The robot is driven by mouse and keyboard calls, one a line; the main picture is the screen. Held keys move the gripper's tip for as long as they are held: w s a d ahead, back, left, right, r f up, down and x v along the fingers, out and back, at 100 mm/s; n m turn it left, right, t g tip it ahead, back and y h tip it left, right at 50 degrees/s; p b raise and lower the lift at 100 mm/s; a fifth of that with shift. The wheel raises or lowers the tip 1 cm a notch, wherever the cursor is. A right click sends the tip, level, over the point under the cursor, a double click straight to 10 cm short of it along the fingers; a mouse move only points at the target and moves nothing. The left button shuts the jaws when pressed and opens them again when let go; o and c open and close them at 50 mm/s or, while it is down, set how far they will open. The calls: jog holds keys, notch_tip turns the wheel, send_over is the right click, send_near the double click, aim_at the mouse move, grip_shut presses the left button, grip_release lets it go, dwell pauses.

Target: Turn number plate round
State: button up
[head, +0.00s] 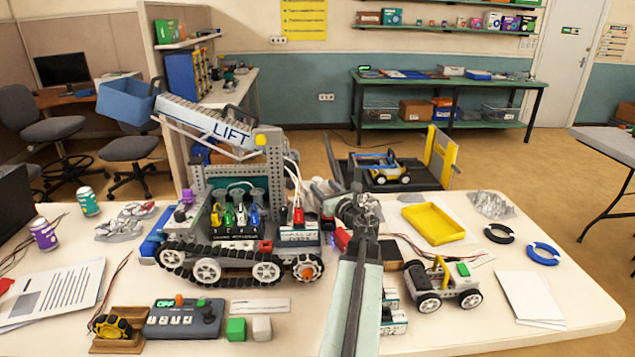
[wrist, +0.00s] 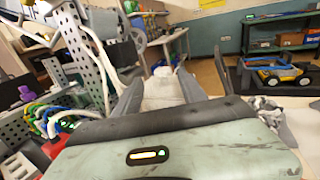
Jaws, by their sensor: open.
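My gripper (head: 357,208) is open in the head view, just right of the tracked lift robot (head: 225,262) and above the white table. In the wrist view my gripper's two grey fingers (wrist: 160,92) stand apart, with a pale, unclear shape beyond or between them. A small white plate with dark lettering (head: 299,238) sits on the lift robot's right end, left of my gripper; it may be the number plate, but I cannot read it surely. A small wheeled car (head: 442,287) stands to the right of my forearm; I cannot make out a number plate on it.
A yellow tray (head: 433,223), a black ring (head: 499,233), a blue ring (head: 543,254) and white paper (head: 530,297) lie on the right. A grey control box (head: 184,319) and green block (head: 236,329) stand front left. The lift's raised arm (head: 215,120) overhangs left of my gripper.

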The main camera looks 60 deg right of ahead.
aim_at(317, 179)
jog(key=x, duration=0.6)
jog(key=shift+w+d, duration=0.1)
jog(key=shift+d, duration=0.2)
grip_shut()
jog(key=shift+t+y, duration=0.3)
jog(key=shift+y, duration=0.1)
jog(key=n+y, duration=0.1)
jog(key=y, duration=0.1)
jog(key=n+t+y, duration=0.1)
jog(key=shift+d+n+t+y, duration=0.25)
jog(key=shift+n+t+y, duration=0.05)
jog(key=shift+n+y, duration=0.1)
jog(key=n+y, duration=0.2)
jog(key=y, duration=0.1)
jog(key=n+y, duration=0.2)
jog(key=y, duration=0.2)
jog(key=shift+t+b, duration=0.4)
jog(key=n+g+y, duration=0.1)
jog(key=n+y, duration=0.2)
jog(key=y, duration=0.2)
jog(key=shift+n+y, duration=0.3)
jog(key=shift+n, duration=0.1)
jog(key=shift+a+n+g+y+b, duration=0.2)
jog(key=shift+n+g+y, duration=0.45)
jog(key=shift+y, duration=0.35)
jog(key=shift+a+n+g+y+b, duration=0.1)
jog(key=shift+n+g+y+b, duration=0.1)
jog(key=shift+n+g+y, duration=0.6)
jog(key=shift+a+y, duration=0.1)
jog(key=shift+y, duration=0.2)
